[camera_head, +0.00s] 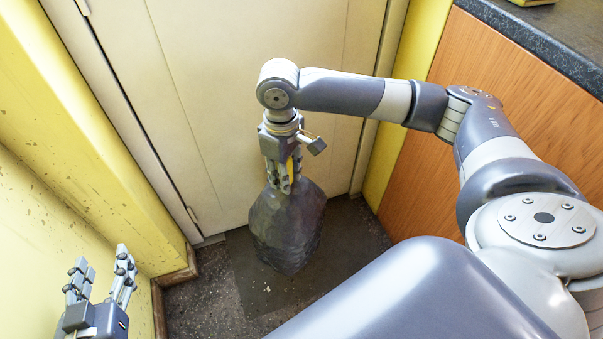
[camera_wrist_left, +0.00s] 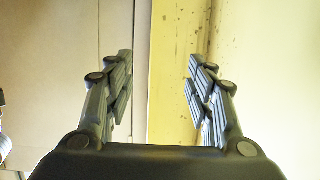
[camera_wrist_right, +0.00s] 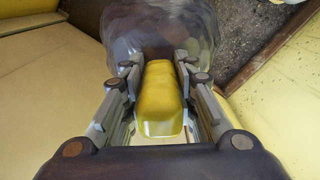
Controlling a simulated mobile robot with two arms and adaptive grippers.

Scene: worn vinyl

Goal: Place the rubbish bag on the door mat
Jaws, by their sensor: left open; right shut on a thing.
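The rubbish bag (camera_head: 286,232) is dark grey and bulky, with a yellow top that shows in the right wrist view (camera_wrist_right: 160,100). My right gripper (camera_head: 284,184) is shut on this top, and the bag hangs upright below it. The door mat (camera_head: 352,238) looks like a dark, flat patch on the floor in front of the cream door. The bag is in front of or over the mat and hides part of it. I cannot tell whether its bottom touches the mat. My left gripper (camera_head: 98,270) is open and empty at the lower left, near the yellow wall.
The cream door (camera_head: 225,90) stands behind the bag. A worn yellow wall (camera_head: 80,130) is on the left. A wooden cabinet (camera_head: 500,120) with a dark countertop (camera_head: 560,40) is on the right. Speckled floor (camera_head: 198,300) shows left of the mat.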

